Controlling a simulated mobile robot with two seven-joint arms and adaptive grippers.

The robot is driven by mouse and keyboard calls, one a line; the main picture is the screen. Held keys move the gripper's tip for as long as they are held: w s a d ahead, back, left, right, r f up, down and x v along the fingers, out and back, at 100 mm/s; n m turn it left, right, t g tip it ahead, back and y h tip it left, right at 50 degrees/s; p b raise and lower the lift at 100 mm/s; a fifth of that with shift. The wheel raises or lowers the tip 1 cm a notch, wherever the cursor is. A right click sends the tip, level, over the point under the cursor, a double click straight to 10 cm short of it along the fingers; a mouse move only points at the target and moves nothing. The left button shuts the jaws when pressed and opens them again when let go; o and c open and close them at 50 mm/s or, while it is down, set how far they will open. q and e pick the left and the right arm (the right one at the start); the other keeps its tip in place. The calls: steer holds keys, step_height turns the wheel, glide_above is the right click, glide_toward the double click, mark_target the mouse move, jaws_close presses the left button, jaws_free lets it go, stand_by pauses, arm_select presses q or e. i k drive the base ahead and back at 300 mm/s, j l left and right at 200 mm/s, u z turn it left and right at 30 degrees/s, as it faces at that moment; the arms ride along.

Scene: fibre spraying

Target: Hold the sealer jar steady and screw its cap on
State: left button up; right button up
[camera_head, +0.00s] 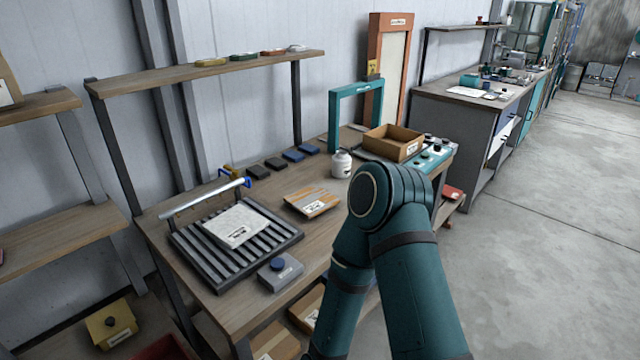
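A small white jar (342,164) stands upright on the wooden workbench (222,299), near its back, just in front of the teal frame. It looks like the sealer jar. Something small and greyish shows at its top, but it is too small to tell whether it is the cap. I cannot make out a separate cap elsewhere on the bench. One of my teal arms rises from the bottom of the view, with its bent joint in front of the bench's right part. Neither of my grippers shows, and the arm hides part of the bench's front edge.
A slatted black rack (187,246) with a white sheet (236,225) lies on the left. A shelf (160,78) overhangs the back.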

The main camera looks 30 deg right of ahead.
mark_target(341, 162)
steer(key=l+u, duration=1.15)
steer(key=l, duration=0.2)
steer(key=k+l+u, duration=0.25)
steer(key=l, duration=0.15)
steer(key=k+l+u, duration=0.15)
steer(key=l, duration=0.3)
steer(key=l+u, duration=0.1)
steer(key=l, duration=0.35)
steer(key=k+l, duration=0.15)
steer(key=l, duration=0.2)
steer(key=k+l, duration=0.15)
steer(key=l, duration=0.2)
steer(key=k+l, duration=0.2)
steer(key=l, duration=0.15)
steer(key=k+l, duration=0.15)
steer(key=l, duration=0.2)
steer(key=k+l, duration=0.15)
steer(key=l, duration=0.25)
steer(key=u, duration=0.05)
